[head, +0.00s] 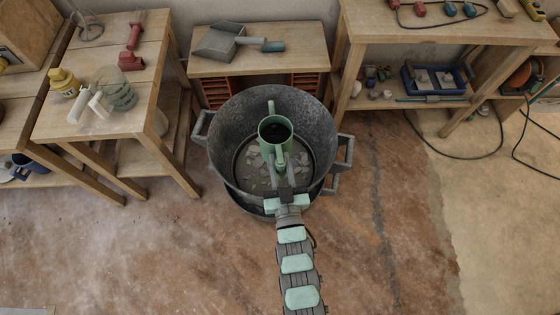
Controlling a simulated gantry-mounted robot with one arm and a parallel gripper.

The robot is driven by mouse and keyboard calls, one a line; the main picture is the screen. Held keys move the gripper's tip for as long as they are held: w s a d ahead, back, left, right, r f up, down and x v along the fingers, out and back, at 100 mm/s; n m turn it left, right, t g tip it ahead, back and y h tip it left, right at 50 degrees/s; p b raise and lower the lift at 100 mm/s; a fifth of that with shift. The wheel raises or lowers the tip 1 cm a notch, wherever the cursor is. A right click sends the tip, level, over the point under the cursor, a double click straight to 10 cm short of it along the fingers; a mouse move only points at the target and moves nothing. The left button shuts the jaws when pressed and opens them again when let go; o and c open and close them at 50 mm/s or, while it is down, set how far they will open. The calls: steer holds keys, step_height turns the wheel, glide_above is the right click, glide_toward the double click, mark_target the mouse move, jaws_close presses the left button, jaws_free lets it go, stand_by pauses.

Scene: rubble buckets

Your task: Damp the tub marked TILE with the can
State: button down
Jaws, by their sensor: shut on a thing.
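A green watering can (265,143) with dark contents inside is held over a large dark grey metal tub (225,115). My gripper (286,188) is shut on the can at its near side, above the tub's near rim. The can looks roughly upright, with its open top facing up. Broken grey tile-like pieces (252,182) lie on the tub's floor, partly hidden by the can and my arm. The tub has handles at its sides. I see no readable TILE mark. A second rim shows just below the tub's near edge.
A low wooden bench (260,62) with a grey dustpan (215,42) stands right behind the tub. A wooden table (110,100) with tools is at left, and a workbench (440,25) with a shelf at right. The floor (130,250) in front is clear.

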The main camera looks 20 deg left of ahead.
mark_target(281, 163)
steer(key=r+p, duration=0.1)
steer(key=p, duration=0.2)
steer(key=shift+g, duration=0.3)
steer(key=shift+r+g+h+p, duration=0.1)
steer(key=shift+g+h+p, duration=0.3)
steer(key=shift+p, duration=0.6)
steer(key=shift+s+g+p, duration=0.1)
steer(key=shift+g+p, duration=0.3)
steer(key=shift+p, duration=0.4)
steer(key=shift+f+g+h+p, duration=0.25)
steer(key=shift+g+h+p, duration=0.05)
steer(key=shift+p, duration=0.2)
steer(key=shift+f, duration=0.1)
step_height(281, 163, up, 2)
steer(key=p, duration=0.3)
steer(key=shift+g+h, duration=0.3)
steer(key=shift+g, duration=0.1)
steer(key=shift+w+a+r+g+p, duration=0.1)
steer(key=shift+w+r+g+p, duration=0.15)
steer(key=shift+p, duration=0.3)
steer(key=shift+r+g+p, duration=0.15)
steer(key=shift+r+p, duration=0.2)
steer(key=shift+p, duration=0.2)
steer(key=shift+f, duration=0.1)
